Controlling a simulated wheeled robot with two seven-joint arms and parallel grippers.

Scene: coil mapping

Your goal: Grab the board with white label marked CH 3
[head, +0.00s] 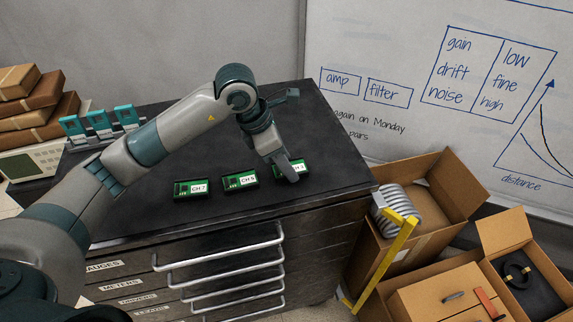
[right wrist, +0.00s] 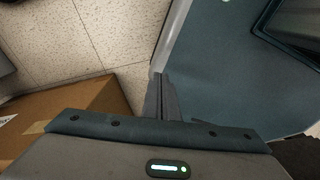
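Three green boards with white labels lie in a row on the dark cabinet top (head: 130,222) in the head view. The left one (head: 182,190) reads CH 7. The middle one (head: 231,182) has a CH label whose number is too small to read surely. The right one (head: 304,172) reads CH 3 and is partly hidden by my left gripper (head: 290,175). That gripper points down at the CH 3 board, and I cannot tell whether its fingers touch or grip it. My right gripper (right wrist: 162,98) shows in the right wrist view with its fingers together and nothing between them.
Teal-topped units (head: 101,124) stand at the cabinet's back left beside stacked brown boxes (head: 38,92). Open cardboard boxes (head: 440,200) stand on the floor at right, with a coiled hose and a yellow frame (head: 388,262). Drawer handles (head: 220,252) stick out in front.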

